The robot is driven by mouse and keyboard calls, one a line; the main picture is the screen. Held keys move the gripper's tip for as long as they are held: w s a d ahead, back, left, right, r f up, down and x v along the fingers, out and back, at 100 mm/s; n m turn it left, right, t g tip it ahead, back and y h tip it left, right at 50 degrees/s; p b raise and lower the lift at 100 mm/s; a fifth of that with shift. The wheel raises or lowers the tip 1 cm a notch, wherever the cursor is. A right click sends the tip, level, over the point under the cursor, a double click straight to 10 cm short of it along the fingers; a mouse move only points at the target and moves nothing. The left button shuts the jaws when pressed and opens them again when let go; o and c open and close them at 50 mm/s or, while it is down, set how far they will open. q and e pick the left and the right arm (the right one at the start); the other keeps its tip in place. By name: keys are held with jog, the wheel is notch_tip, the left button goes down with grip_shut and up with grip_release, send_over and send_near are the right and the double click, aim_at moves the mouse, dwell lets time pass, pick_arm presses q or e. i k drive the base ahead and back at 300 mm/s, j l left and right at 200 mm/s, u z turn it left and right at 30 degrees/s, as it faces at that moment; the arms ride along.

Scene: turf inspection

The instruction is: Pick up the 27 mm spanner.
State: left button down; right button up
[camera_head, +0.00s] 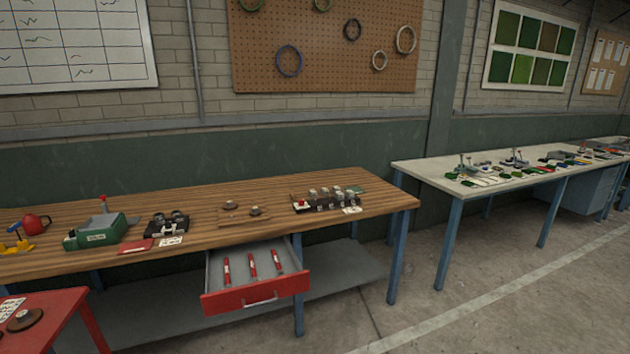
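An open drawer (256,300) with a red front hangs under the wooden workbench (330,190). Three slim red tools lie apart in it: a left one (227,271), a middle one (252,265) and a right one (277,262). They may be spanners, but they are too small to tell, and no size marking can be read. I cannot tell whether one is the 27 mm spanner. Neither of my grippers is in view.
The bench top carries a green device (102,232), a dark twin-barrelled object (168,224) and a row of small parts (328,198). A red table (60,303) stands at lower left, a pale table (425,170) at right. The floor (480,320) at lower right is clear.

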aim_at(228, 285)
jog(key=i+j+u, duration=0.2)
jog(key=i+j, duration=0.6)
jog(key=j, duration=0.1)
